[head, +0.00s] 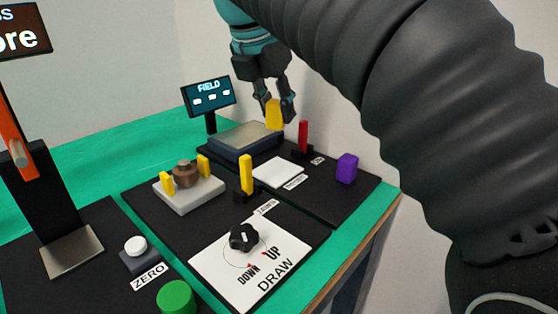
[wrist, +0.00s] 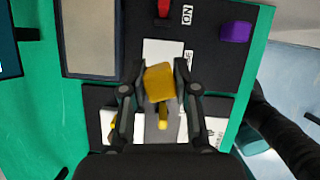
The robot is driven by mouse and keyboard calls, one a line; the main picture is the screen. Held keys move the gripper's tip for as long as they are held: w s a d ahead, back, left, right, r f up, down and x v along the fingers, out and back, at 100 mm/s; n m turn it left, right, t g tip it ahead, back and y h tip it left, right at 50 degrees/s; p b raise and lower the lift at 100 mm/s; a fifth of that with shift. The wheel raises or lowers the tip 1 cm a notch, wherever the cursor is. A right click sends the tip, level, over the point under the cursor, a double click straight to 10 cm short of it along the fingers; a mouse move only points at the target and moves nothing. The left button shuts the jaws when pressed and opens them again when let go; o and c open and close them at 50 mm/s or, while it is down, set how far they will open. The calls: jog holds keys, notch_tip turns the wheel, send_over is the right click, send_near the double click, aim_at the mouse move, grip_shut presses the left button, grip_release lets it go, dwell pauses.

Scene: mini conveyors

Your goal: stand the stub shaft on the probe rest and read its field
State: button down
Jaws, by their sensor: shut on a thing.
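My gripper (head: 277,113) is shut on a yellow block-like piece (head: 273,112), probably the stub shaft, and holds it above the back of the dark board. In the wrist view the yellow piece (wrist: 160,81) sits between the fingertips of my gripper (wrist: 160,90). A blue-grey tray with a beige top (head: 214,148) lies below and left of it in the head view; I cannot tell whether it is the probe rest. A small screen (head: 208,96) reads FIELD above three white dashes. A brown round part (head: 185,176) sits between two yellow posts on a pale block.
A red lever (head: 303,136), a white plate (head: 276,173), a purple block (head: 346,168) and a yellow lever (head: 246,174) stand on the board. A black knob (head: 243,237) is on the UP/DOWN panel. A ZERO button (head: 136,245) and a green button (head: 176,298) are at front left.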

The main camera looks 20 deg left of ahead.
notch_tip(320, 180, down, 8)
jog(key=shift+f+b, duration=0.2)
jog(key=shift+b, duration=0.85)
jog(key=shift+f, duration=0.2)
jog(key=c, duration=0.9)
grip_release()
jog(key=p+v, duration=0.3)
jog(key=v, duration=0.9)
jog(key=shift+r, duration=0.2)
jog(key=shift+d, duration=0.1)
